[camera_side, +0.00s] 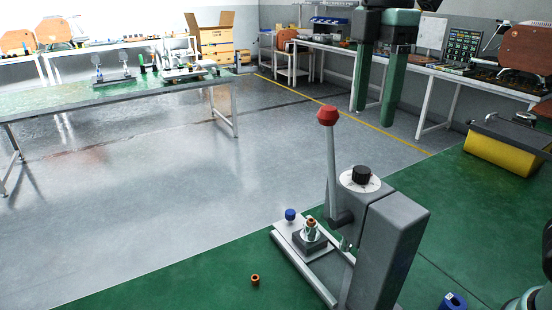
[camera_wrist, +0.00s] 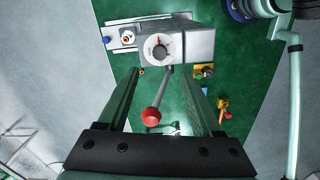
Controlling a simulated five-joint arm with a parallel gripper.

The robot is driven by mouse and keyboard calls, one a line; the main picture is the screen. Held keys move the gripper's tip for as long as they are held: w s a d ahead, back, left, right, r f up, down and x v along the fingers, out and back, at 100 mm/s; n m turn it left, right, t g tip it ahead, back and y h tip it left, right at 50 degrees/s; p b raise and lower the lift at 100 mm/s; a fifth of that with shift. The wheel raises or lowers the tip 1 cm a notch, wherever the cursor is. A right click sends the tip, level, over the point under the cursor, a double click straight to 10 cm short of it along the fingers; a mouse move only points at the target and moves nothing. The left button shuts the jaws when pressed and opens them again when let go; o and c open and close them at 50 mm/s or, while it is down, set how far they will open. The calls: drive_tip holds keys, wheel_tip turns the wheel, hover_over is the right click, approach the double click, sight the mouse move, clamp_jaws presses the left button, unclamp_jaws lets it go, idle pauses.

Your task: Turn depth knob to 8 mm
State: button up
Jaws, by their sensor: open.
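The depth knob (camera_side: 362,174) is a dark cylinder on a white dial on top of the grey press (camera_side: 392,240). In the wrist view the knob (camera_wrist: 159,52) is seen from above, with a small red mark on the dial; the scale is too small to read. The press lever with a red head (camera_side: 327,115) stands upright beside the dial; its red head (camera_wrist: 151,117) lies between my fingers in the wrist view. My gripper (camera_side: 374,115) has two green fingers, open and empty, above and apart from the knob. The fingers (camera_wrist: 158,72) also show in the wrist view.
A copper-coloured ring (camera_side: 255,280) lies on the green mat left of the press. A blue knob (camera_side: 290,214) and a small fitting (camera_side: 311,229) are on the press base. A blue part (camera_side: 453,301) lies at right. A yellow bin (camera_side: 510,150) stands behind.

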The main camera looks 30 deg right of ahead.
sight(363, 169)
wheel_tip(363, 169, down, 10)
drive_tip(key=shift+f, duration=0.2)
idle(0.3)
clamp_jaws()
